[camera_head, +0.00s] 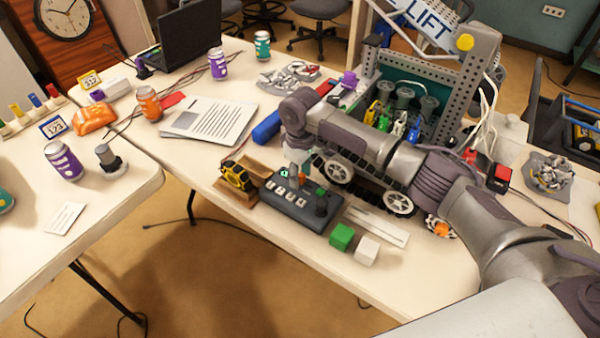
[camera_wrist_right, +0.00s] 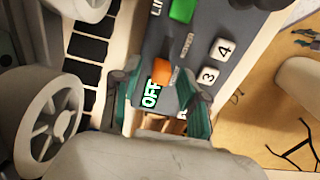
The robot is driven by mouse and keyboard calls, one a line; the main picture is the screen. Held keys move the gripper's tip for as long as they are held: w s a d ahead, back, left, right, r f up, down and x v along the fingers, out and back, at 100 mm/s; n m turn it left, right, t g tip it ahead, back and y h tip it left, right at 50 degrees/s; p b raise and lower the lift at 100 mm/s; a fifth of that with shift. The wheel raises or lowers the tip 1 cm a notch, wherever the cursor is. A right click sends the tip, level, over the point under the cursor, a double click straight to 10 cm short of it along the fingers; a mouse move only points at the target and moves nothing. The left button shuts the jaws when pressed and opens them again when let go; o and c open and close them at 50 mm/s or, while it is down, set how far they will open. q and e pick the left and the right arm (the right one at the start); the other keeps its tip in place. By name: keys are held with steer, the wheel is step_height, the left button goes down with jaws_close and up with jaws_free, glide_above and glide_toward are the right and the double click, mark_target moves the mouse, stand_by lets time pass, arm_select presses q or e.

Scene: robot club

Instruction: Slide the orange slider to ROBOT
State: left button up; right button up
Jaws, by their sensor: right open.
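The dark grey control box (camera_head: 290,211) sits near the front edge of the table in the head view. In the right wrist view, its orange slider (camera_wrist_right: 161,68) stands beside a lit OFF label (camera_wrist_right: 150,94). Another label below is mostly hidden, so I cannot read ROBOT. My right gripper (camera_wrist_right: 163,98) is open, pointing down over the box, with its teal fingers on either side of the slider's end of the panel. Nothing is held between them. I cannot tell whether a finger touches the slider. The right gripper (camera_head: 300,164) is partly hidden behind its wrist in the head view.
A wheeled robot with a LIFT sign (camera_head: 425,20) stands right behind the box. A green cube (camera_head: 342,236) and a white cube (camera_head: 367,250) lie in front right. A yellow-and-black item (camera_head: 238,176) on a wooden stand is at the left. Numbered white buttons (camera_wrist_right: 209,75) are close by.

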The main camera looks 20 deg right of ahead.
mark_target(300, 174)
step_height(300, 174, up, 12)
stand_by(0.5)
steer(key=shift+f, duration=0.1)
